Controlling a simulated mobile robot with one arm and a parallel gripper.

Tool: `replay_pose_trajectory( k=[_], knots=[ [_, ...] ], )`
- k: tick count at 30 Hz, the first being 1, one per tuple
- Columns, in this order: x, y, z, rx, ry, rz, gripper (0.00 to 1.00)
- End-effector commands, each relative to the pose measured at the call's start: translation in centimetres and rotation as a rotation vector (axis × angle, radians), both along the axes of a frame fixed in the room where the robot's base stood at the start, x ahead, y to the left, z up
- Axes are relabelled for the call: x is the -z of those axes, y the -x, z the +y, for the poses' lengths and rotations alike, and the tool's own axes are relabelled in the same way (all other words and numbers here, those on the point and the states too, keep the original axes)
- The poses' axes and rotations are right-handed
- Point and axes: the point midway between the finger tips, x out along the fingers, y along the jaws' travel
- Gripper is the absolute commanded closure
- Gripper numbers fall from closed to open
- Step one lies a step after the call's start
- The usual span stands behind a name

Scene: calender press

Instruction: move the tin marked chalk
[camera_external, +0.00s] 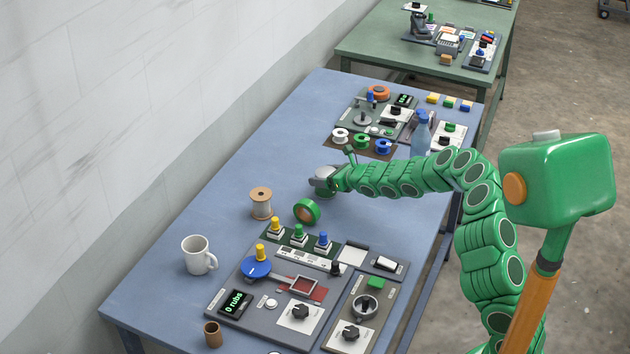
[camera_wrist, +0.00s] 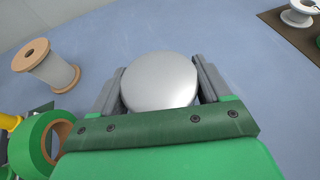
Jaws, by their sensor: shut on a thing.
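A round tin with a plain silver lid (camera_wrist: 160,82) sits between the two grey fingers of my gripper (camera_wrist: 158,88) in the wrist view. The fingers press on its left and right sides. In the external view the tin (camera_external: 323,172) shows small and pale at the end of my green arm, partly covered by my gripper (camera_external: 326,181). No marking can be read on it. It is at or close to the blue table top; I cannot tell whether it touches.
A wooden spool (camera_external: 261,203) and a green tape roll (camera_external: 307,211) stand nearby on the blue table (camera_external: 215,170). A white mug (camera_external: 196,255) is at the front left. Control panels lie at the front and back. A blue bottle (camera_external: 420,135) stands behind my arm.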

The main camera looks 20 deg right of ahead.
Motion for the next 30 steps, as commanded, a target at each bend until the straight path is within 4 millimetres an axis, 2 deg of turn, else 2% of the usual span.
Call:
replay_pose_trajectory(
  k=[12, 24, 25, 28, 30],
  knots=[
    [0.0, 1.2, 1.1, 0.001, 0.001, 0.002, 0.62],
    [0.0, 1.3, 1.2, 0.001, 0.003, 0.002, 0.62],
    [0.0, 1.3, 1.2, 0.001, 0.003, 0.002, 0.18],
    [0.0, 1.3, 1.2, 0.001, 0.003, 0.002, 0.03],
    [0.0, 1.3, 1.2, 0.001, 0.003, 0.002, 0.0]
  ],
)
